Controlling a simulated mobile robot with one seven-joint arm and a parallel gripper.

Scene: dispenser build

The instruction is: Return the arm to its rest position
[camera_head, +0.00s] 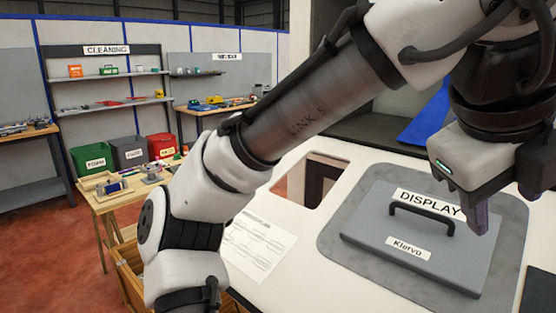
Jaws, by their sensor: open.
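My arm crosses the view from the lower left to the upper right, bent at a white joint. My gripper (477,212) points down at the right, above the right part of a grey panel (380,228) labelled DISPLAY and Klervo. Its fingers are partly hidden by its own body and nothing shows between them. The panel has a black handle (422,212) just left of the fingers. I cannot tell whether the fingertips touch the panel.
The panel lies on a grey mat (340,243) on a white surface (290,285) with a rectangular opening (310,180) and a printed sheet (257,243). Green, grey and red bins (92,158) stand behind a wooden table (115,198) at left. Shelves (115,102) line the back.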

